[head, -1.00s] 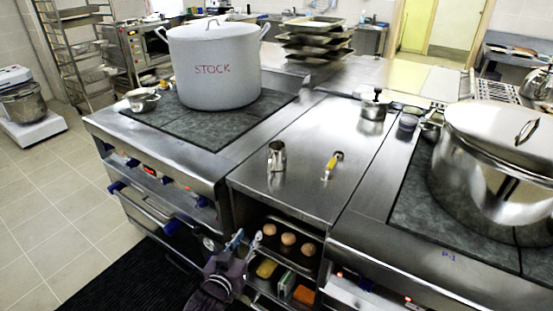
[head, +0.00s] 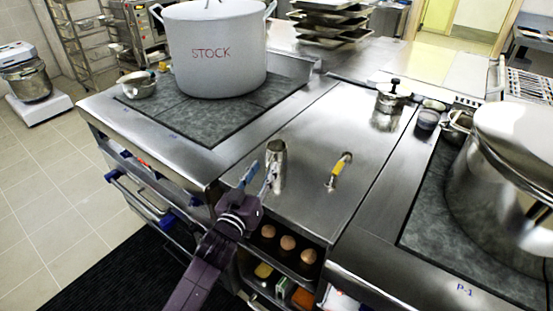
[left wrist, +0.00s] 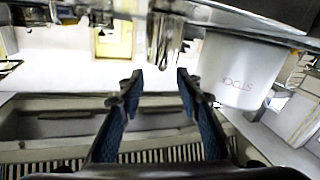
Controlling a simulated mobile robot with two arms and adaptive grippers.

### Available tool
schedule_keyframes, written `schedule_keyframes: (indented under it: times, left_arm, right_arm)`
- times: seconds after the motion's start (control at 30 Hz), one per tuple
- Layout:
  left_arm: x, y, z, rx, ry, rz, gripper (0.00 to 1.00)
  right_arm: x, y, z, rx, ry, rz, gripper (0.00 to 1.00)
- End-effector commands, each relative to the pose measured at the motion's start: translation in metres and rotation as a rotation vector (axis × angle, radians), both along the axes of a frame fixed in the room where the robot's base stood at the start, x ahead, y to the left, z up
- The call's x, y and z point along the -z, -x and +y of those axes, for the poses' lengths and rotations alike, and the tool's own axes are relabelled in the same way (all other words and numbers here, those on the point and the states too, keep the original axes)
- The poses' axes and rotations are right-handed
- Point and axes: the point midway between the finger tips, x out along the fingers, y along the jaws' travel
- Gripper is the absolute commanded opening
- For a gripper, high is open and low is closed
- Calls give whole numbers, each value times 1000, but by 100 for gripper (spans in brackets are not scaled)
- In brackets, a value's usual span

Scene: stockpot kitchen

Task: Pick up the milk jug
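The milk jug (head: 277,168) is a small shiny metal jug. It stands upright on the steel counter (head: 315,140) between the two cooktops, near the counter's front edge. My left gripper (head: 258,176) is just left of the jug at the front edge of the counter, its fingers apart. In the left wrist view, which shows the scene upside down, the open fingers (left wrist: 160,78) point toward the jug (left wrist: 165,38). The jug is in line with the gap but beyond the fingertips, and nothing is held. My right gripper is not in view.
A white STOCK pot (head: 214,60) stands on the left cooktop, with small metal bowls (head: 140,85) beside it. A yellow-handled tool (head: 341,170) lies right of the jug. A large steel pot (head: 505,170) fills the right cooktop. A lidded metal pot (head: 392,97) stands farther back.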

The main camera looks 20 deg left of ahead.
Motion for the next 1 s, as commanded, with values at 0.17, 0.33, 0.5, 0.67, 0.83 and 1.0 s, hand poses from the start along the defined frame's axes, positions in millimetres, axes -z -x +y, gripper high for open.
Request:
schedule_keyframes:
  times: [0.17,0.33,0.5,0.67,0.83,1.0]
  left_arm:
    - [1,-17,0,0,-2,1,32]
    - [5,-39,1,0,-1,0,32]
    - [6,-53,-1,0,0,1,32]
    - [7,-56,-1,0,0,1,32]
    - [7,-55,-1,0,0,1,27]
    - [7,-55,-1,0,0,1,8]
  right_arm:
    - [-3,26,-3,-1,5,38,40]
    - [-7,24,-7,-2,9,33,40]
    - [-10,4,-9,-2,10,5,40]
    - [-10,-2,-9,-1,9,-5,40]
    - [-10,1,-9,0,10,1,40]
    - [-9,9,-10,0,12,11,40]
